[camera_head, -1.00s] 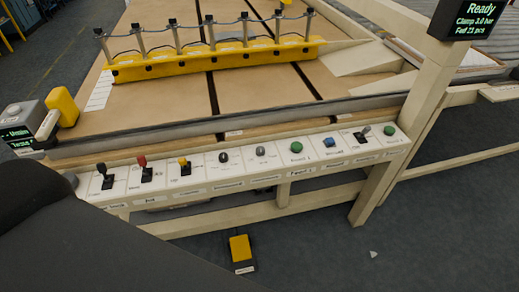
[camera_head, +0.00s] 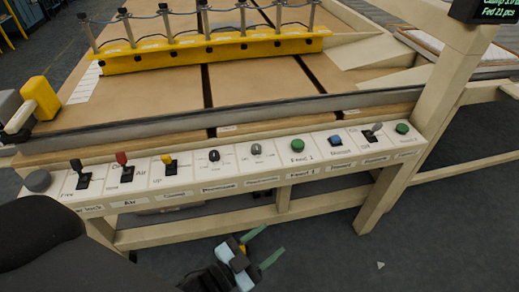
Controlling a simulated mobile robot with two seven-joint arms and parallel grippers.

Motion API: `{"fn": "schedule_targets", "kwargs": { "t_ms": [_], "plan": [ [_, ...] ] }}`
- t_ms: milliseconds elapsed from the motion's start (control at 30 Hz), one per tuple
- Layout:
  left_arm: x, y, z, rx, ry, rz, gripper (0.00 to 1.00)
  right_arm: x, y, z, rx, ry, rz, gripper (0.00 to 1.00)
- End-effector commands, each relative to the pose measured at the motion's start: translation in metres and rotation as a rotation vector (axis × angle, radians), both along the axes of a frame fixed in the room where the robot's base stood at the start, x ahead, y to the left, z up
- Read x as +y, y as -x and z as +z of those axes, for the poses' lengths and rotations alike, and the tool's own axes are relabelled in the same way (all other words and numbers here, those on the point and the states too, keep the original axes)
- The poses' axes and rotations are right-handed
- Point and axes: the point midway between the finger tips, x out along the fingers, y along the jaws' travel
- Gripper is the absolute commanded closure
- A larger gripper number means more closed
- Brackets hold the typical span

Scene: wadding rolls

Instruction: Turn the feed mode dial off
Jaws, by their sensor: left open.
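A sloping white control panel (camera_head: 190,176) runs along the front of the machine. Two rotary dials sit near its middle: a dark dial (camera_head: 214,156) and a grey dial (camera_head: 256,149). Their small labels are too blurred to tell which is the feed mode dial or its setting. My left gripper (camera_head: 264,246) is open and empty, with green fingertips apart, below and in front of the panel near the floor. It touches neither dial. My right gripper is not in view.
The panel also has black (camera_head: 83,180), red (camera_head: 125,172) and yellow (camera_head: 168,163) levers, green buttons (camera_head: 297,146), a blue button (camera_head: 336,141) and a grey-tipped toggle (camera_head: 374,131). A beige post (camera_head: 445,85) stands at the right. Open floor lies in front.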

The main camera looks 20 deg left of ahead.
Motion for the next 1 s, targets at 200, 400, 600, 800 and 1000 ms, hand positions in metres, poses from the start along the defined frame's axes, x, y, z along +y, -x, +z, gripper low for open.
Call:
{"fn": "schedule_targets", "kwargs": {
  "t_ms": [200, 400, 600, 800, 1000],
  "plan": [
    [-0.046, -0.04, 0.042, -0.345, -0.046, -0.241, 0.48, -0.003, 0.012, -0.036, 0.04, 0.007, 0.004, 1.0],
    [-0.082, -0.051, 0.074, -0.63, -0.136, -0.494, 0.48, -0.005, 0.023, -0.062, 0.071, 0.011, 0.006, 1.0],
    [-0.107, -0.05, 0.085, -0.862, -0.289, -0.763, 0.48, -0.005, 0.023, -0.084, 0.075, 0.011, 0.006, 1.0],
    [-0.115, -0.053, 0.076, -1.019, -0.515, -1.032, 0.48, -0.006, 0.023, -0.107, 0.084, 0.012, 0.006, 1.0],
    [-0.101, -0.072, 0.057, -1.081, -0.815, -1.271, 0.48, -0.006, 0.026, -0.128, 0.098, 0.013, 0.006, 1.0]
  ]
}}
